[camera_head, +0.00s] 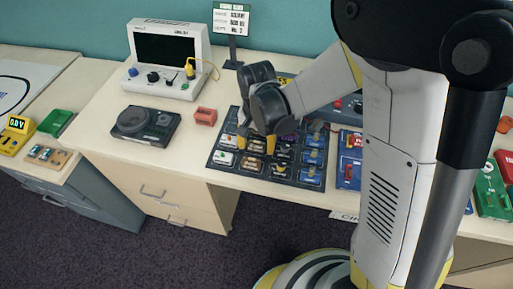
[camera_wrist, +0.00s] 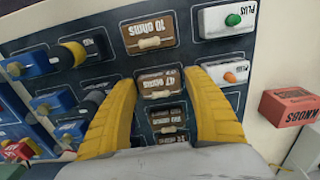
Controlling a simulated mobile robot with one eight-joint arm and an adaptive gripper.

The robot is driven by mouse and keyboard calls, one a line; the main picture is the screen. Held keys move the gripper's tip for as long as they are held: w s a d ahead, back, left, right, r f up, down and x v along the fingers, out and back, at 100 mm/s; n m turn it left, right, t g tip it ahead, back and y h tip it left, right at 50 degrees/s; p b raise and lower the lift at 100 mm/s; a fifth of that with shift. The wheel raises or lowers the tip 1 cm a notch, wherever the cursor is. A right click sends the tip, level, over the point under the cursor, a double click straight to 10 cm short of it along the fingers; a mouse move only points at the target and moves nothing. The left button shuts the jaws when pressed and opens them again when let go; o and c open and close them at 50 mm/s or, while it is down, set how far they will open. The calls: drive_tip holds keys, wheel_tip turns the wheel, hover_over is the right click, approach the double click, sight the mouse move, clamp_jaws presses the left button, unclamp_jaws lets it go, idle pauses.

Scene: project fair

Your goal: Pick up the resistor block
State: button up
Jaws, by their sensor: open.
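Several brown resistor blocks sit in a dark tray (camera_head: 213,163) on the bench. In the wrist view the block labelled 10 OHMS (camera_wrist: 149,35) lies beyond my fingertips. A second brown block, apparently labelled 47 OHMS (camera_wrist: 158,82), lies between the fingertips. A third brown block (camera_wrist: 167,118) is nearer the palm. The labels appear upside down. My gripper (camera_wrist: 158,80) is open, its yellow fingers on either side of the 47 OHMS block, with no clear contact. In the head view my gripper (camera_head: 256,140) points down over the tray's left part, hiding some blocks.
White PLUS blocks (camera_wrist: 228,19) sit beside the brown ones, and blue blocks (camera_wrist: 30,63) on the other side. A red KNOBS box (camera_wrist: 292,106) stands just outside the tray. A black device (camera_head: 146,125) and a white screen instrument (camera_head: 168,60) stand left of the tray.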

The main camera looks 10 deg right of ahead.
drive_tip(key=shift+r, duration=0.1)
drive_tip(key=c, duration=0.9)
drive_tip(key=shift+r, duration=0.1)
